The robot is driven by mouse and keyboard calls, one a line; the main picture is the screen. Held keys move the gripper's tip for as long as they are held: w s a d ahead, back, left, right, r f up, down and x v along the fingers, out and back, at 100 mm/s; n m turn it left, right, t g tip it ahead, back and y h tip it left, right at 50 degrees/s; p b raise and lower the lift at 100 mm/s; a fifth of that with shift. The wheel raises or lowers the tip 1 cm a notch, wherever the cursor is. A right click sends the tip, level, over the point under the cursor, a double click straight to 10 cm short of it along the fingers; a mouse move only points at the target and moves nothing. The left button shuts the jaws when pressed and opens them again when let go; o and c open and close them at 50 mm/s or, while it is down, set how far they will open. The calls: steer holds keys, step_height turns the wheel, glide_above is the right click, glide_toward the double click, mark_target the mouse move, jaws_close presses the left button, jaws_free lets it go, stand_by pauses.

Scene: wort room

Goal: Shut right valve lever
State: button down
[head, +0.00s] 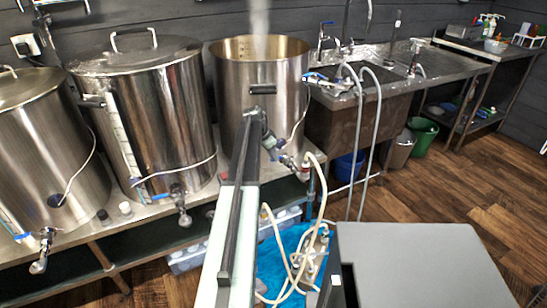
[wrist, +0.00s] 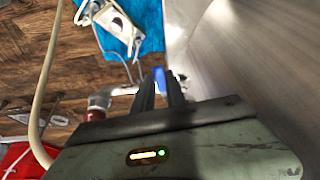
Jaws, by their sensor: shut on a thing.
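The right valve is on the steaming right-hand kettle (head: 285,90). Its fittings show low on the kettle's front, with a red-and-white hose end (head: 305,168) beside them. In the wrist view the blue valve lever (wrist: 159,76) sits between the two dark fingers of my gripper (wrist: 163,90). My gripper is shut on it. In the head view my gripper (head: 268,138) is at the kettle's lower front, and my arm hides part of the valve. The lever's exact angle cannot be told.
Two more lidded kettles stand to the left, with a middle valve (head: 182,208) and a left valve (head: 42,252). Pale hoses (head: 268,212) loop down to a pump on a blue mat (head: 272,262). A sink (head: 340,122) is at the right. Wooden floor is open at the right.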

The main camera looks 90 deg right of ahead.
steer(key=c, duration=1.4)
jaws_free()
steer(key=shift+s+d, duration=0.1)
steer(key=shift+d, duration=0.05)
steer(key=shift+o, duration=0.2)
steer(key=shift+s, duration=0.1)
steer(key=p+v, duration=0.7)
steer(key=shift+r, duration=0.35)
